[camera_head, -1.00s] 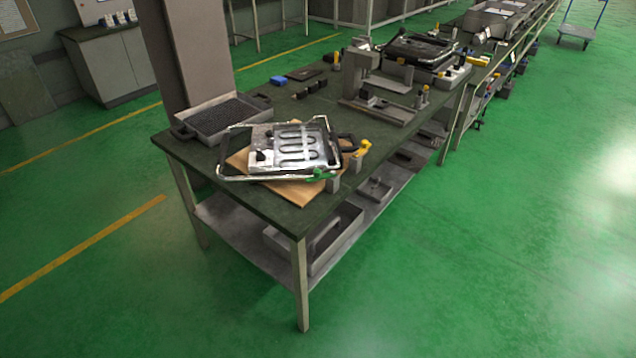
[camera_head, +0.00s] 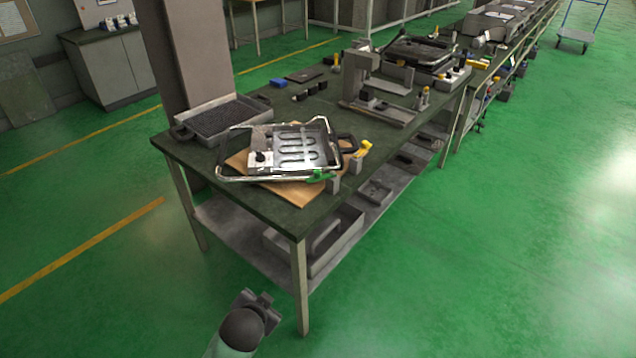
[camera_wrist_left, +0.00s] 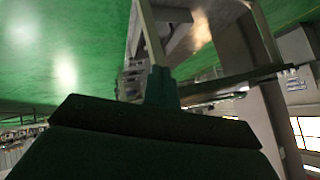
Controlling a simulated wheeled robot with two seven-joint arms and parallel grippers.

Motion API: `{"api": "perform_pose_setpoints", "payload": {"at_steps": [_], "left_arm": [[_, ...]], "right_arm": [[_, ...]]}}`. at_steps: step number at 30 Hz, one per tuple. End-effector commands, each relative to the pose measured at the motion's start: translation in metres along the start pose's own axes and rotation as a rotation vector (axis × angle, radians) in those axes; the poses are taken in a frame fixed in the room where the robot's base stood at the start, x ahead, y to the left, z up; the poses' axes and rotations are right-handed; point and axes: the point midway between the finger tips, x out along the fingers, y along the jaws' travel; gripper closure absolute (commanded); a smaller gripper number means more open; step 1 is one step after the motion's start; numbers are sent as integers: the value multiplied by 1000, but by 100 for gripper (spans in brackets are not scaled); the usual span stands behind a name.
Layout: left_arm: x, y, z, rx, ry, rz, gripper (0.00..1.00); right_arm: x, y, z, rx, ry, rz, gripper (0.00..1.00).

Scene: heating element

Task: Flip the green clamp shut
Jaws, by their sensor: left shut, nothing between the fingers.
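The green clamp (camera_head: 320,176) sits at the front right corner of the metal frame around the heating element (camera_head: 297,150), on the table in the head view. The clamp is small there and I cannot tell its exact position. My left gripper (camera_head: 264,299) is low in front of the table, beside the near leg and well below and apart from the clamp. In the left wrist view the gripper (camera_wrist_left: 161,85) is shut and empty, with the table's underside and legs beyond it. The clamp does not show in that view. My right gripper is not in view.
The heating element and its frame lie on a wooden board (camera_head: 292,193) on the dark table (camera_head: 250,202). A yellow-topped clamp (camera_head: 361,149) stands right of it. A grey tray of dark granules (camera_head: 215,120) is behind left. A grey bin (camera_head: 325,243) sits on the lower shelf. Green floor in front is open.

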Motion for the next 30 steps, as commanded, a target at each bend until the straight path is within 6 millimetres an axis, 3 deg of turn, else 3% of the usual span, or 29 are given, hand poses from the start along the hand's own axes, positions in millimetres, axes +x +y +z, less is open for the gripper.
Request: {"api": "perform_pose_setpoints", "payload": {"at_steps": [6,15,24,30], "left_arm": [[25,-20,-68,201,185,-94,100],[52,-36,-148,493,415,-224,100],[74,-49,-213,803,620,-354,100],[84,-56,-241,985,725,-421,100]], "right_arm": [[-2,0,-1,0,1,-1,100],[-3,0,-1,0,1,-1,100],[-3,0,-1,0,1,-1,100],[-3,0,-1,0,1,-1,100]]}}
